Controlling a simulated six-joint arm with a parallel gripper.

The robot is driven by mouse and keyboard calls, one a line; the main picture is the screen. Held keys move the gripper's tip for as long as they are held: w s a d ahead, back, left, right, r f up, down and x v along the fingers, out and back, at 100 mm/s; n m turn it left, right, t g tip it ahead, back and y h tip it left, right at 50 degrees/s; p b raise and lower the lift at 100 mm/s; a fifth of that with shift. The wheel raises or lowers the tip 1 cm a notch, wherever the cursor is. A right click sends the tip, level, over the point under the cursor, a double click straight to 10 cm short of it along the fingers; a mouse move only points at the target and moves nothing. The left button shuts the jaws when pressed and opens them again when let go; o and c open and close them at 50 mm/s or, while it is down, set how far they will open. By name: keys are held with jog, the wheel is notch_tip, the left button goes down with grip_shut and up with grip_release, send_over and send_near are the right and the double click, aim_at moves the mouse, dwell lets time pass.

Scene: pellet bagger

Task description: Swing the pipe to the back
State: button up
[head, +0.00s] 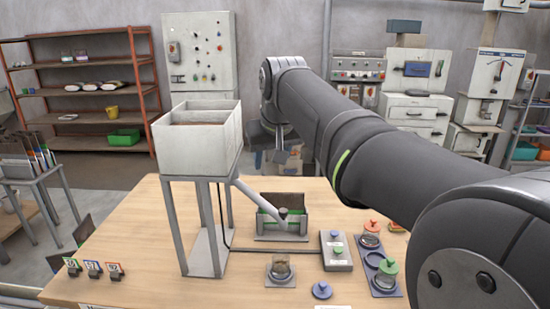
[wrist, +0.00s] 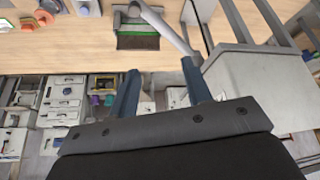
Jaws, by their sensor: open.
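The grey pipe (head: 262,203) slopes down and right from under the white two-part hopper (head: 200,140). Its lower end reaches over a dark green-edged tray (head: 259,237) on the table. In the wrist view the pipe (wrist: 167,30) runs from the tray (wrist: 138,43) toward the hopper (wrist: 250,85). My gripper (head: 280,152) is above and behind the tray, to the right of the hopper. In the wrist view its two fingers (wrist: 161,82) are spread apart with nothing between them. The right fingertip appears close to the pipe, but I cannot tell whether they touch.
A grey box with buttons (head: 337,251), a jar (head: 281,270) and a blue lid (head: 322,290) stand right of the hopper's legs. Lidded jars on a dark holder (head: 385,283) lie further right. Small number cards (head: 94,268) stand front left. The table (head: 140,225) left of the stand is clear.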

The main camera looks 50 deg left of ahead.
aim_at(278, 212)
dwell(0.3)
jog(key=shift+s+f, duration=0.1)
jog(key=c, duration=0.7)
jog(key=shift+s+d+f+n, duration=0.1)
jog(key=shift+s+f+n, duration=0.05)
jog(key=shift+n, duration=0.55)
grip_shut()
jog(key=s+d+f+n+t+h, duration=0.1)
jog(key=s+f+n+h, duration=0.15)
jog(key=n, duration=1.05)
jog(key=s+d+f+n+h, duration=0.15)
jog(key=f+n, duration=0.25)
jog(key=n, duration=0.8)
jog(key=shift+n+y, duration=0.3)
jog(key=shift+y, duration=0.1)
jog(key=shift+w+a+f, duration=0.5)
jog(key=shift+w+f, duration=0.65)
jog(key=shift+f, duration=0.4)
jog(key=shift+w+a+f, duration=0.55)
jog(key=shift+w+f, duration=0.65)
jog(key=shift+f, duration=0.35)
jog(key=shift+w+a+f, duration=0.5)
jog(key=shift+w+f, duration=0.65)
jog(key=shift+f, duration=0.4)
